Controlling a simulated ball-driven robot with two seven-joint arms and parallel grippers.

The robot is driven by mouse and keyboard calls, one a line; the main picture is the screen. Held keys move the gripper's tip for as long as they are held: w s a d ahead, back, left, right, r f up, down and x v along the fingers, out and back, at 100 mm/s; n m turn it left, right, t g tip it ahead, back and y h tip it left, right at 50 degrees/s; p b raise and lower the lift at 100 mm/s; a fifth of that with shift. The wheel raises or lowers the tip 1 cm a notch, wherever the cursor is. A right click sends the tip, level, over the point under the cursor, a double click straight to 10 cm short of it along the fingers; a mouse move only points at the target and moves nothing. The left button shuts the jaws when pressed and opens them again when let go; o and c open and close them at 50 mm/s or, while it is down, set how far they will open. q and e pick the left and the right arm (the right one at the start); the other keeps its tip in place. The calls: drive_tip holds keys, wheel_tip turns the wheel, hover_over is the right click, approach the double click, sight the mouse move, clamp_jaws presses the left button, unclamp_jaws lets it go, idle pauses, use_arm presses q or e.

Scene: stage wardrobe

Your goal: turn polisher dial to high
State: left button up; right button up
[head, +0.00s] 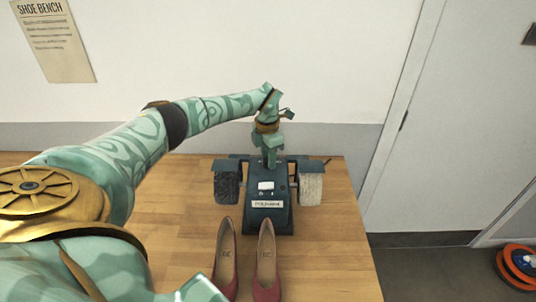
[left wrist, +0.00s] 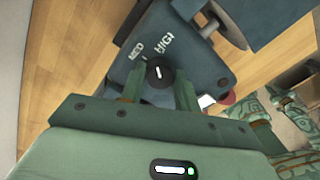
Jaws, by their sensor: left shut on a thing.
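The polisher (head: 268,218) is a dark blue-grey machine on the wooden bench, with a dark brush wheel on its left and a pale one on its right. It also shows in the left wrist view (left wrist: 205,68). Its black dial (left wrist: 158,73) has a white pointer mark, with the labels MED and HIGH printed above. The pointer points roughly up toward the labels; I cannot tell exactly which one it lines up with. My left gripper (left wrist: 159,82) is shut on the dial, one finger on each side. In the head view my left gripper (head: 270,155) reaches down behind the polisher's top and hides the dial.
Two red shoes (head: 228,262) stand side by side on the bench (head: 330,255) in front of the polisher. Bare wood lies to the left. A shoe bench sign (head: 52,40) hangs on the wall. An orange round thing (head: 520,263) lies on the floor at right.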

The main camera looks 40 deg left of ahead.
use_arm(q)
drive_tip(key=m, duration=0.4)
drive_tip(key=shift+r+m+p, duration=0.1)
drive_tip(key=shift+m+p, duration=0.2)
drive_tip(key=shift+p, duration=0.05)
idle(0.4)
drive_tip(key=o, duration=1)
drive_tip(key=shift+c, duration=0.2)
wheel_tip(320, 180, up, 16)
drive_tip(key=shift+w+a+p, duration=0.3)
drive_tip(key=shift+w+p, duration=0.05)
drive_tip(key=shift+p, duration=0.05)
